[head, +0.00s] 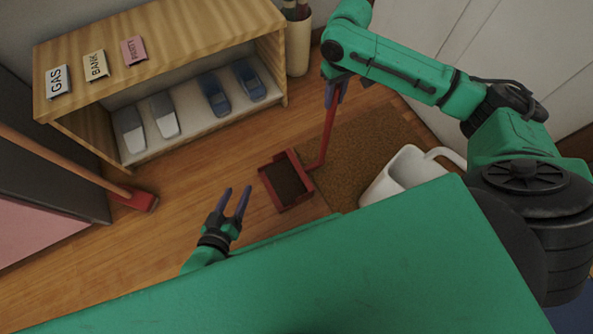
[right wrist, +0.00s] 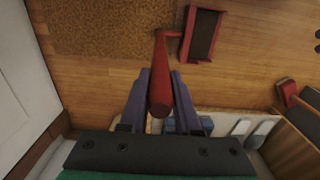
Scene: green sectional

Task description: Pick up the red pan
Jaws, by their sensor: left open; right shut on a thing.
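The red pan (head: 267,186) is a dustpan-like tray with a dark inside and a long upright red handle (head: 328,127). In the head view it is at the middle, at the left edge of the brown mat. My right gripper (head: 336,92) is shut on the upper end of the handle. In the right wrist view the handle (right wrist: 161,75) runs between the fingers of my right gripper (right wrist: 160,82), and the pan (right wrist: 185,45) shows beyond. Whether the pan touches the floor I cannot tell. My left gripper (head: 236,203) is open and empty, left of and nearer than the pan.
A wooden shelf (head: 150,35) with shoes and GAS, BANK and pink tags stands at upper left. A red-headed broom (head: 135,201) leans at left. A white pitcher-like container (head: 408,170) stands right of the pan, by the brown mat (head: 365,140). Wood floor is clear left of the pan.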

